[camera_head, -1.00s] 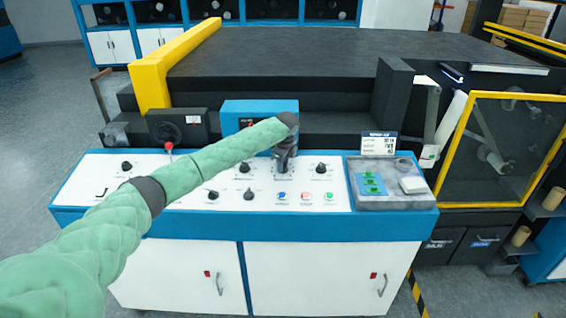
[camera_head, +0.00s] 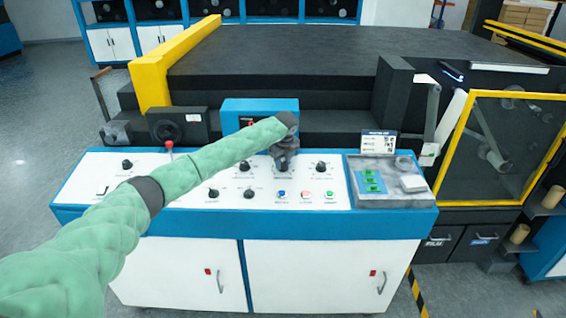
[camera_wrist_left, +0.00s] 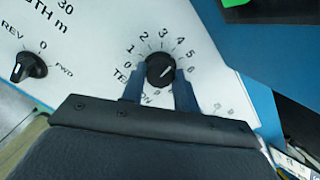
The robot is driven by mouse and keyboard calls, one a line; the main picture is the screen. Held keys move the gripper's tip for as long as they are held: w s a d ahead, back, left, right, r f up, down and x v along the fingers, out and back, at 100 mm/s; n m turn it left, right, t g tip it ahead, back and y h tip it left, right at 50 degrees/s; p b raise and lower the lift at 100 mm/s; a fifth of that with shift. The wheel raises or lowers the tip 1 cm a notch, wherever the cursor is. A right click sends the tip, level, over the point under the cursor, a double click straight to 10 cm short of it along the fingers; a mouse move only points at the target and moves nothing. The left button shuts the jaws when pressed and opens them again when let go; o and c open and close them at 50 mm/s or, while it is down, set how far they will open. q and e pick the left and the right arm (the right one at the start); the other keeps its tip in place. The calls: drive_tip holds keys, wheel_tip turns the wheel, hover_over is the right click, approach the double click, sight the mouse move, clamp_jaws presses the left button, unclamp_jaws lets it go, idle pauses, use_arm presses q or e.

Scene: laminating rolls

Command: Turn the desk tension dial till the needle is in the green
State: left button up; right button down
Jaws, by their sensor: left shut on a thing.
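The tension dial (camera_wrist_left: 160,68) is a round black knob with a white pointer line. It sits on the white panel inside a printed scale of numbers. In the left wrist view its pointer slants up and right, toward the higher numbers. My left gripper (camera_wrist_left: 160,78) has one finger on each side of the dial and is shut on it. In the head view my left gripper (camera_head: 283,165) points down onto the panel and hides the dial. A blue box with a dark display (camera_head: 250,108) stands behind, partly covered by my arm; I cannot make out a needle. My right gripper is not in view.
Other black knobs stand close by, one to the right (camera_head: 321,167) and one marked REV and FWD (camera_wrist_left: 30,66). Several coloured buttons (camera_head: 305,193) sit in front.

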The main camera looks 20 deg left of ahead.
use_arm(q)
drive_tip(key=o, duration=0.9)
drive_tip(key=shift+o, duration=0.4)
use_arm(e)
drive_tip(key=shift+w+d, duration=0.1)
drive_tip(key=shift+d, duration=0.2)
use_arm(q)
drive_tip(key=shift+r, duration=0.3)
drive_tip(key=b+v, duration=0.3)
drive_tip(key=v, duration=0.4)
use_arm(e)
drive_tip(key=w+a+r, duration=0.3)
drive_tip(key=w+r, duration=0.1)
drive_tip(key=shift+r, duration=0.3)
use_arm(q)
drive_tip(key=shift+s, duration=0.1)
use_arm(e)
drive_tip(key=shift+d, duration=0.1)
